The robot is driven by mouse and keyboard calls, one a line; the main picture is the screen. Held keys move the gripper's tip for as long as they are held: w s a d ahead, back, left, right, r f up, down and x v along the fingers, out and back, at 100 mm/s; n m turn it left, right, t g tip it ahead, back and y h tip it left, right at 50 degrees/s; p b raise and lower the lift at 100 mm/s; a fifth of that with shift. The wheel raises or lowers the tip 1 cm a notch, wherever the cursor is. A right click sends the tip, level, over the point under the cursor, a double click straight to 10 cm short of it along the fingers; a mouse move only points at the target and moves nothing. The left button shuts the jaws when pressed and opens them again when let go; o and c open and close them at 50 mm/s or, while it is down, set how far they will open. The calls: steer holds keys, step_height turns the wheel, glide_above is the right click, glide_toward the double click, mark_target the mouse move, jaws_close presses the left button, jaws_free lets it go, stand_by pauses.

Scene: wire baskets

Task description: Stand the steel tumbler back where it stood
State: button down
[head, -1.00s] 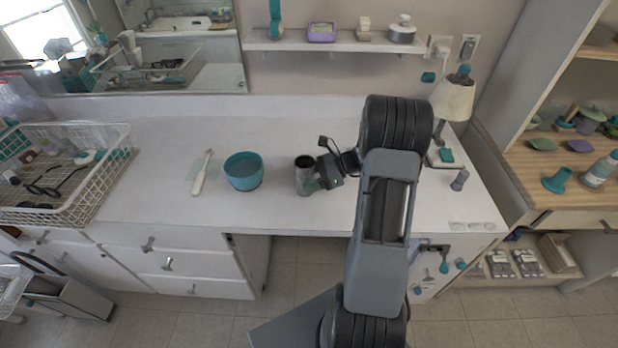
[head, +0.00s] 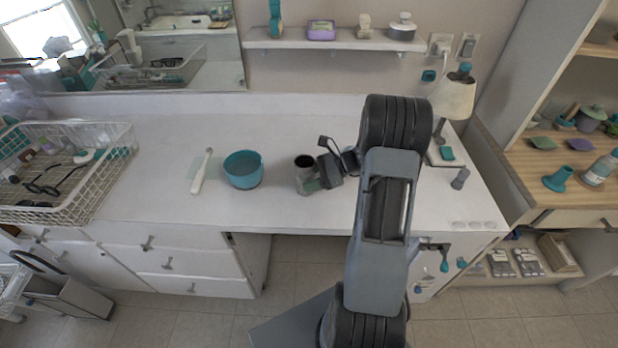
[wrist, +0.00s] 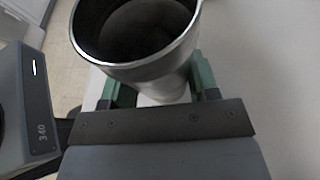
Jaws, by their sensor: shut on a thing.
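The steel tumbler (head: 304,170) is a grey metal cup with a dark open mouth, upright at the middle of the white counter. In the wrist view the tumbler (wrist: 138,62) fills the top, its mouth facing up. My gripper (head: 318,184) reaches it from the right, and its green fingers are shut on the tumbler. The gripper also shows in the wrist view (wrist: 155,92), with one finger on each side of the tumbler's lower body. Whether the tumbler's base touches the counter cannot be told.
A teal bowl (head: 243,171) stands left of the tumbler, with a white toothbrush (head: 201,172) beyond it. A wire basket (head: 100,190) of items is at the far left. A lamp (head: 453,98) stands at the right. The counter front of the bowl is clear.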

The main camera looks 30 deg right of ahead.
steer(key=shift+f, duration=0.4)
stand_by(0.4)
steer(key=shift+c, duration=1.4)
jaws_free()
steer(key=shift+c, duration=0.4)
steer(key=c, duration=0.3)
steer(key=shift+d+r, duration=0.1)
steer(key=shift+d, duration=0.05)
steer(key=shift+p+v, duration=1.35)
steer(key=shift+v, duration=2.6)
steer(key=shift+s+d, duration=0.1)
steer(key=shift+d, duration=0.05)
